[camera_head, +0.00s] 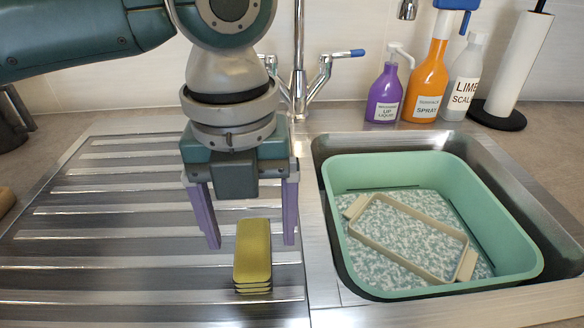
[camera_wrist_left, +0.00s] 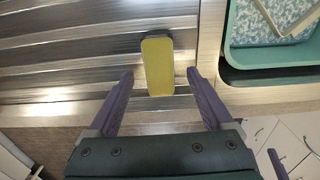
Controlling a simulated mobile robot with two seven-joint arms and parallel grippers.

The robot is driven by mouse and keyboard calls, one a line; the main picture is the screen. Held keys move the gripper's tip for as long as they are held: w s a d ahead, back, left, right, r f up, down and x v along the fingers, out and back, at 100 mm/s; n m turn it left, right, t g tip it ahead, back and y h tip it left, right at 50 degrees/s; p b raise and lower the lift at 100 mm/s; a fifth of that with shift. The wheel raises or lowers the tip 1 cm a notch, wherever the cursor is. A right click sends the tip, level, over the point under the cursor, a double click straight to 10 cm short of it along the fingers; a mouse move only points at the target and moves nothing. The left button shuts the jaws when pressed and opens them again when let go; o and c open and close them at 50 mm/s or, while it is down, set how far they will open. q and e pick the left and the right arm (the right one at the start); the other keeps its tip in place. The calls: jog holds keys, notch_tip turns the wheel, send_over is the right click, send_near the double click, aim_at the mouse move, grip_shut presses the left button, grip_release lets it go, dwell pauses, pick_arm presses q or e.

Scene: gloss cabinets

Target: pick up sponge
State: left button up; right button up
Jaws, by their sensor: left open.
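The sponge (camera_head: 253,256) is a yellow block with dark, layered sides, and it lies on the ridged metal drainer left of the sink. It also shows in the left wrist view (camera_wrist_left: 158,64), just ahead of the fingers. My left gripper (camera_head: 250,240) points down over the drainer, open, with one purple finger on either side of the sponge's line. In the left wrist view its fingertips (camera_wrist_left: 159,76) are spread wider than the sponge, with nothing held. Whether they are level with the sponge is unclear. A purple part at the lower right (camera_wrist_left: 276,164) looks like my right gripper.
The green basin (camera_head: 440,171) stands in the sink to the right, with patterned water or dishes and a beige tray (camera_head: 410,240) inside. Behind are the tap (camera_head: 299,60), a purple bottle (camera_head: 384,97), an orange spray bottle (camera_head: 427,80) and a paper roll (camera_head: 516,65).

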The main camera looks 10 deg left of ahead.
aim_at(251, 245)
pick_arm(q)
notch_tip(251, 245, down, 4)
jog(key=shift+a+r, duration=0.1)
jog(key=shift+r, duration=0.05)
grip_shut()
dwell(0.7)
